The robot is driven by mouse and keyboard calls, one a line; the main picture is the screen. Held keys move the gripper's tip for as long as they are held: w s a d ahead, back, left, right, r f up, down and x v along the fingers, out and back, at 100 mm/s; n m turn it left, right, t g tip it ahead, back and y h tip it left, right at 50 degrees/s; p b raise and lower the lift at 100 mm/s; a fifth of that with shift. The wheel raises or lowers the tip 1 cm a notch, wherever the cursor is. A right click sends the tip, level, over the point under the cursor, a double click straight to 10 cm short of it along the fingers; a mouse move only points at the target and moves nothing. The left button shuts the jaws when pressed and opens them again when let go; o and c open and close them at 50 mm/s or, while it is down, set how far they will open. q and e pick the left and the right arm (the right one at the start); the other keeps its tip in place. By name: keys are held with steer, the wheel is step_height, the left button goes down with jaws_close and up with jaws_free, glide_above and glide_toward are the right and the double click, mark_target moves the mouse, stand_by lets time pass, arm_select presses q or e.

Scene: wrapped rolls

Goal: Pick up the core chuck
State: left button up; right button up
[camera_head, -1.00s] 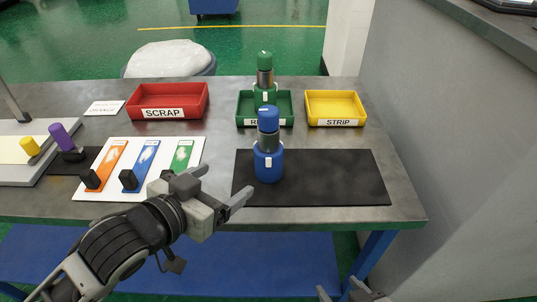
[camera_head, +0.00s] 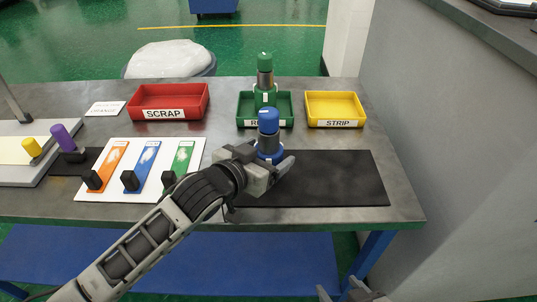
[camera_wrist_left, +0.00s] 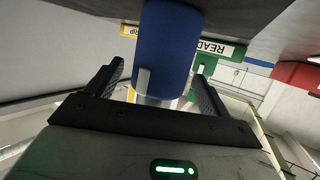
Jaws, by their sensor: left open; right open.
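A blue core chuck (camera_head: 268,122), with a blue cap, grey middle and blue base, stands upright on the dark mat (camera_head: 340,180). Its base is mostly hidden behind my left gripper (camera_head: 264,160) in the head view. My left gripper is open, with its fingers at either side of the chuck's lower part. In the left wrist view the blue base (camera_wrist_left: 168,45) shows between the two open fingers (camera_wrist_left: 160,85), with a gap at each side. My right gripper (camera_head: 345,290) is only partly in view at the bottom edge, empty and apart from the table.
A similar green-capped piece (camera_head: 265,75) stands at the green tray (camera_head: 284,107) behind. A red SCRAP tray (camera_head: 150,95) and yellow STRIP tray (camera_head: 335,106) flank it. A white board (camera_head: 130,190) with black blocks lies left. The mat's right side is clear.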

mark_target(274, 131)
arm_select(q)
steer(key=shift+x, duration=1.55)
steer(key=shift+s, duration=0.1)
steer(key=c, duration=1.2)
steer(key=shift+r, duration=0.15)
steer(key=c, duration=0.3)
steer(key=shift+r, duration=0.6)
step_height(274, 131, up, 2)
steer(key=shift+s+r, duration=0.1)
steer(key=shift+r, duration=0.1)
steer(key=s+r, duration=0.4)
steer(key=r, duration=0.1)
steer(key=shift+s+r, duration=0.3)
steer(key=shift+s, duration=0.1)
steer(key=s+r, duration=0.1)
steer(key=s, duration=0.2)
steer(key=s+r, duration=0.1)
steer(key=s, duration=0.2)
steer(key=s+r, duration=0.1)
steer(key=s, duration=0.2)
steer(key=shift+a+r, duration=0.15)
steer(key=shift+r, duration=0.25)
